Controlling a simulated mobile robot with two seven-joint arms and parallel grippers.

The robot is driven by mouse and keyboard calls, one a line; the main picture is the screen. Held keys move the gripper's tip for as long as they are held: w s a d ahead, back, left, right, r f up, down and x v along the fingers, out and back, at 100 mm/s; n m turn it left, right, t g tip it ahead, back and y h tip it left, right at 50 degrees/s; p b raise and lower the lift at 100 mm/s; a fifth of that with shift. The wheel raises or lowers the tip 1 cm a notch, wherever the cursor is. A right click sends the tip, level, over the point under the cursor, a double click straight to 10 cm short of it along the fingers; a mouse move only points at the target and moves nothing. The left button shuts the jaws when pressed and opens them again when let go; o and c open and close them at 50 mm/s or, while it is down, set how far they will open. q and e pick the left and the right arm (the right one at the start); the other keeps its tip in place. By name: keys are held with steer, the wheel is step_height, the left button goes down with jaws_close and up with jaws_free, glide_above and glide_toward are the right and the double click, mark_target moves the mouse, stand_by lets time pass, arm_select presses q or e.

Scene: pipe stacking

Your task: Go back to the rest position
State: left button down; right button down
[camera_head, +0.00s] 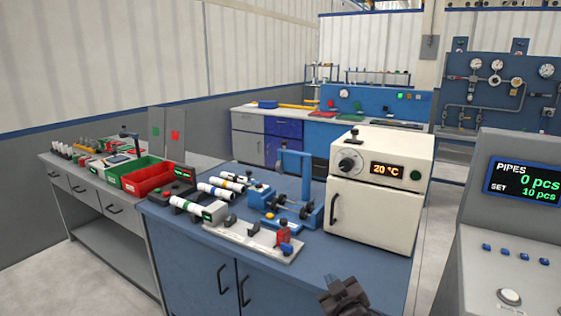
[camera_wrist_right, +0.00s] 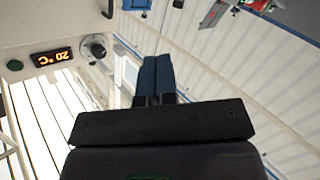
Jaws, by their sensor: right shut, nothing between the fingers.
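My right gripper (camera_head: 343,292) shows at the bottom edge of the head view, over the front of the blue workbench (camera_head: 190,248) and in front of the cream oven. In the right wrist view its two blue fingers (camera_wrist_right: 155,78) are together, with nothing between them. It is apart from the things on the bench. My left gripper is in neither view.
The cream oven (camera_head: 375,220) reads 20 °C. White pipes (camera_head: 222,190), a blue fixture (camera_head: 285,205) and a pale base plate (camera_head: 250,238) are on the bench. Red (camera_head: 147,181) and green bins stand left. A grey console (camera_head: 515,250) reading 0 pcs stands right.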

steer(key=s+d+f+m+g+h, duration=0.1)
steer(key=s+d+f, duration=0.4)
steer(key=s, duration=0.6)
steer(key=s+d+f+m+g+h, duration=0.1)
steer(key=s+d+f, duration=0.4)
steer(key=s, duration=0.7)
steer(key=s+d+f+m+g+h, duration=0.1)
steer(key=s+d+f+m+g, duration=0.2)
steer(key=s+f, duration=0.5)
steer(key=s+d+m, duration=0.1)
steer(key=s+d, duration=0.1)
steer(key=s, duration=0.1)
steer(key=shift+s, duration=0.25)
